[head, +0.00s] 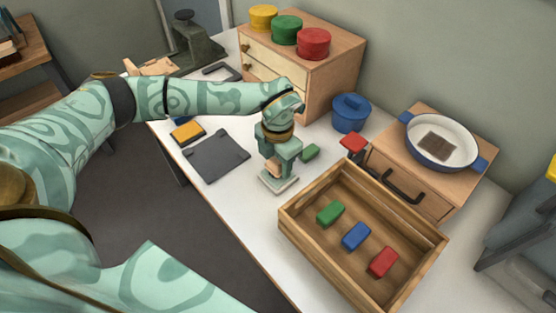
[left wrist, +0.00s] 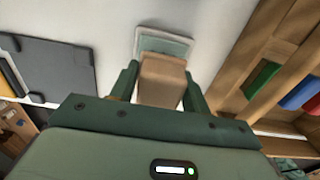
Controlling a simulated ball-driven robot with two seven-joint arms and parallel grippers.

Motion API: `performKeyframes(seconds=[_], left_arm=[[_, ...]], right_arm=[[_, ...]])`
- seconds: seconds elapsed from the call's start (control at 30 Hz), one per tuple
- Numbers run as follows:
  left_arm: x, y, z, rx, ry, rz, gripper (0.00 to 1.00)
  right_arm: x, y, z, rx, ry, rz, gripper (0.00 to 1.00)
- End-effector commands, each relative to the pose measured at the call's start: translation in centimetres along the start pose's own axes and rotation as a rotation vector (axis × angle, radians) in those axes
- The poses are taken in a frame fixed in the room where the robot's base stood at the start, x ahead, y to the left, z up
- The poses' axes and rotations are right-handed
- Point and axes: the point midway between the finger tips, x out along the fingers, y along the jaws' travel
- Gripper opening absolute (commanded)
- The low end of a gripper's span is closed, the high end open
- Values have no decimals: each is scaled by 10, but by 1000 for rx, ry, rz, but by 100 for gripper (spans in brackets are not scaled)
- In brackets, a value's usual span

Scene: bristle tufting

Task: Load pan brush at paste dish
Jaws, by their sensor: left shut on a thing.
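My left gripper (head: 277,162) is shut on a tan wooden block-like piece, seen in the left wrist view (left wrist: 162,80) between the two green fingers; I take it for the pan brush. Its lower end and any bristles are hidden. A small square pale dish (head: 284,186), likely the paste dish, lies on the white table under the gripper. In the left wrist view the dish (left wrist: 165,34) has a white rim and pale green inside, just beyond the held piece. I cannot tell whether they touch. A white-and-blue pan (head: 465,150) holds a brown square patch. My right gripper is out of view.
A wooden tray (head: 292,225) with green, blue and red blocks stands to the right. A dark grey mat (head: 216,157) lies left of the dish.

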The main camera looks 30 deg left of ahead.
Motion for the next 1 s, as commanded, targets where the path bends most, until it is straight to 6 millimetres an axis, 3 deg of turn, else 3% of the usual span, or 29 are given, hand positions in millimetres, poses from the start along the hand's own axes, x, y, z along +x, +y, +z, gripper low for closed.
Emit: performKeyframes(seconds=[1.0], left_arm=[[10, 0, 0, 0, 0, 0, 28]], right_arm=[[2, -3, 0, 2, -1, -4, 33]])
